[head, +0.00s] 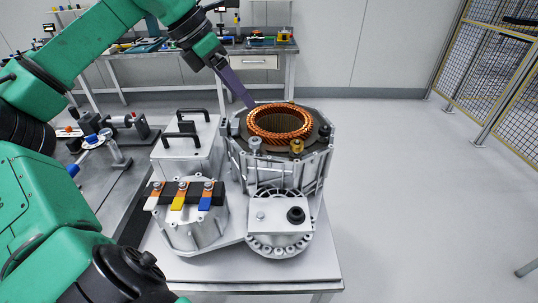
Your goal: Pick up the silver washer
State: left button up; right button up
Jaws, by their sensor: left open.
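My left gripper (249,101) reaches in from the upper left. Its purple finger points down at the back left rim of the stator housing (283,165), next to the copper winding ring (280,122). It is open; no held part shows. A small silver round piece (255,144) stands on the housing's front rim, with a brass-coloured piece (297,146) to its right. I cannot tell whether the silver piece is the washer. My gripper is behind it and apart from it. My right gripper is not in view.
In front stand a round housing with white, yellow and blue tabs (190,232) and a flanged unit with a black knob (279,238). A grey box with black handles (185,148) is left of the stator. Workbenches lie left and behind.

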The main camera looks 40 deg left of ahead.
pick_arm(q)
jog(key=s+a+y, duration=0.1)
jog(key=s+a, duration=0.1)
jog(key=g, duration=0.1)
send_near(254, 142)
jog(key=p+x, duration=0.1)
jog(key=x, duration=0.2)
jog(key=p+x, duration=0.1)
jog(key=x, duration=0.3)
jog(key=shift+w+a+f, duration=0.15)
jog(key=shift+w+a, duration=0.05)
jog(key=shift+w+f, duration=0.2)
jog(key=shift+f, duration=0.25)
grip_shut()
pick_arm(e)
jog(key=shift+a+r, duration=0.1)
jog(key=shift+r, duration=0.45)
